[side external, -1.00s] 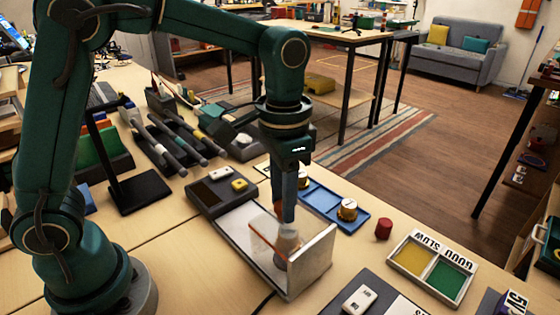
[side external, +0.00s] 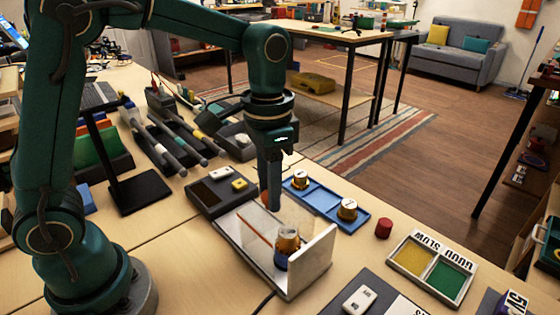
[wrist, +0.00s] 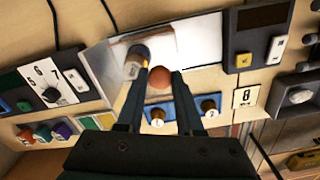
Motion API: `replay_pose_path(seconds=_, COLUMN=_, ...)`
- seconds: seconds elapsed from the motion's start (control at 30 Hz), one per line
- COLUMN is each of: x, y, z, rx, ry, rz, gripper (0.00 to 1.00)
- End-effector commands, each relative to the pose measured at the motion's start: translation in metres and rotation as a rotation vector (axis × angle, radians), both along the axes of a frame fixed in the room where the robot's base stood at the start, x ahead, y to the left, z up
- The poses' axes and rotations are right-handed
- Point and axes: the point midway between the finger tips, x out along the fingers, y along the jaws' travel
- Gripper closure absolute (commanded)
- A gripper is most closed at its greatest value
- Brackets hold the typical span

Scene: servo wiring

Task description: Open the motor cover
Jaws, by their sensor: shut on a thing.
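My gripper (side external: 268,205) is above the tray's back left part. In the wrist view my gripper (wrist: 161,78) is shut on a round orange-red knob (wrist: 159,77) between its fingertips. Where the knob joins the cover is hidden.
A dark panel with white and yellow switches (side external: 222,190) adjoins the tray's left end. A blue tray (side external: 325,207) with two brass knobs lies behind it. A red cylinder (side external: 384,229) and a yellow and green tray (side external: 412,259) are to the right.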

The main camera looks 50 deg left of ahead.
Motion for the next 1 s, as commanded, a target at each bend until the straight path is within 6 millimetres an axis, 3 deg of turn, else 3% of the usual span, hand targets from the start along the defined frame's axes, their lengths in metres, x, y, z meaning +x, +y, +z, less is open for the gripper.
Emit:
replay_pose_path(seconds=0.2, x=0.001, y=0.05, z=0.001, rx=-0.001, ry=-0.008, rz=0.011, gripper=1.0)
replay_pose_path(seconds=0.37, x=0.002, y=0.075, z=0.001, rx=0.001, ry=-0.01, rz=0.007, gripper=1.0)
replay_pose_path(seconds=0.8, x=0.001, y=0.083, z=0.001, rx=0.001, ry=-0.011, rz=0.0, gripper=1.0)
replay_pose_path(seconds=0.83, x=0.001, y=0.083, z=0.001, rx=0.001, ry=-0.011, rz=0.0, gripper=0.57)
replay_pose_path(seconds=0.9, x=0.001, y=0.083, z=0.001, rx=0.0, ry=-0.01, rz=0.0, gripper=0.34)
replay_pose_path(seconds=1.0, x=0.001, y=0.083, z=0.001, rx=0.001, ry=-0.008, rz=0.0, gripper=0.34)
